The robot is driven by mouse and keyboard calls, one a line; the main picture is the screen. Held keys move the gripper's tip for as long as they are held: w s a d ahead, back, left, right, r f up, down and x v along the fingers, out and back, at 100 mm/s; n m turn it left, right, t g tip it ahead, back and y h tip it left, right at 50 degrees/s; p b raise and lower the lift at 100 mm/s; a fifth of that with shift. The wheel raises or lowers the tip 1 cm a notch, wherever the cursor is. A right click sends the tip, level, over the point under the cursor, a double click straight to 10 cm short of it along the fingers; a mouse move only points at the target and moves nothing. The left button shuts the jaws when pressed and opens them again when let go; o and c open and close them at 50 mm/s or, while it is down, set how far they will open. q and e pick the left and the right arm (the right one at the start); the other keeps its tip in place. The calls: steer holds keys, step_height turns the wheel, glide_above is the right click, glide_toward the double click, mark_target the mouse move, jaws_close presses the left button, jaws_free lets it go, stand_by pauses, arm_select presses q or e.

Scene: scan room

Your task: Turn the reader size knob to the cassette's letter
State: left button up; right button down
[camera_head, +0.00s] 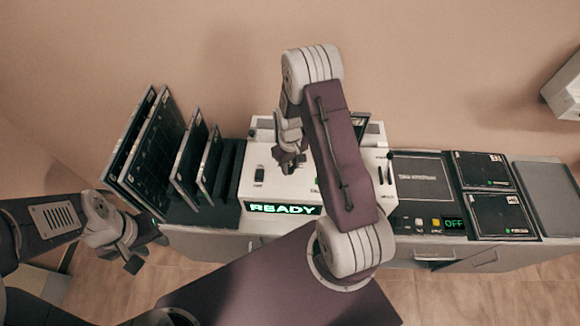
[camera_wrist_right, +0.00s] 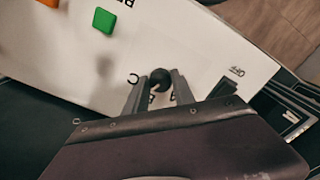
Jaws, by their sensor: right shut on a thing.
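The reader (camera_head: 275,190) is a white console in the middle of the counter, with a green READY display (camera_head: 284,208). My right gripper (camera_head: 290,165) reaches down onto it from above. In the right wrist view, the right gripper (camera_wrist_right: 160,88) is shut on the dark round size knob (camera_wrist_right: 160,76). A letter C shows left of the knob and a partly hidden B shows by the fingers; the knob's pointer cannot be made out. Black cassettes (camera_head: 150,140) stand upright in a rack at the left. My left gripper (camera_head: 147,250) is open and empty, at the counter's left front.
Two flat black panels (camera_head: 485,170) lie at the right, near a small OFF display (camera_head: 454,224) and coloured buttons. An empty grey tray (camera_head: 550,190) is at the far right. Green (camera_wrist_right: 104,20) and orange (camera_wrist_right: 50,3) buttons show on the reader. My right arm hides part of the reader.

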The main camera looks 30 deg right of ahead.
mark_target(290, 168)
steer(key=shift+n+b, duration=0.35)
steer(key=shift+n, duration=1.75)
steer(key=c, duration=1.1)
jaws_free()
steer(key=shift+o, duration=0.2)
step_height(290, 168, up, 8)
steer(key=shift+r+b, duration=0.15)
steer(key=shift+b, duration=0.8)
steer(key=shift+r, duration=0.45)
